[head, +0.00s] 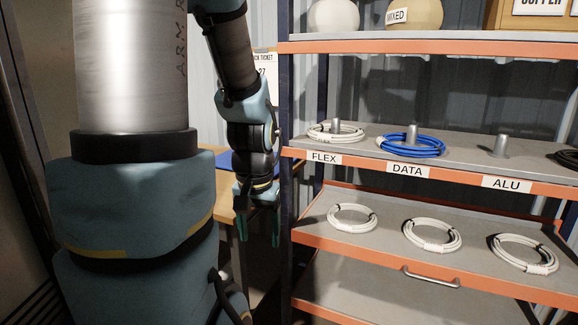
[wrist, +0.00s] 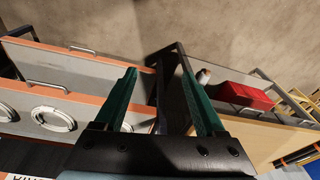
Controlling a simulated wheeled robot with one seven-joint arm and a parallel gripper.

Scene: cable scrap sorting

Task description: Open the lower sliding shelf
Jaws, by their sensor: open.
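The lower sliding shelf (head: 370,288) is a bare grey tray with an orange front edge, low in the rack; its handle (wrist: 80,48) shows in the wrist view. Above it is another orange-edged shelf (head: 335,238) with white cable coils (head: 432,236) and a metal handle (head: 432,277), also seen in the wrist view (wrist: 47,86). My gripper (head: 259,236) points down with green fingers apart, left of the rack's dark front post. In the wrist view my gripper (wrist: 157,66) is empty and open, right of both handles and touching neither.
A fixed shelf (head: 460,155) above carries coils on pegs, labelled FLEX, DATA and ALU. A wooden table (wrist: 255,140) stands beside the rack, near a red box (wrist: 240,95). The dark rack post (head: 287,120) is close to my gripper. Floor in front is clear.

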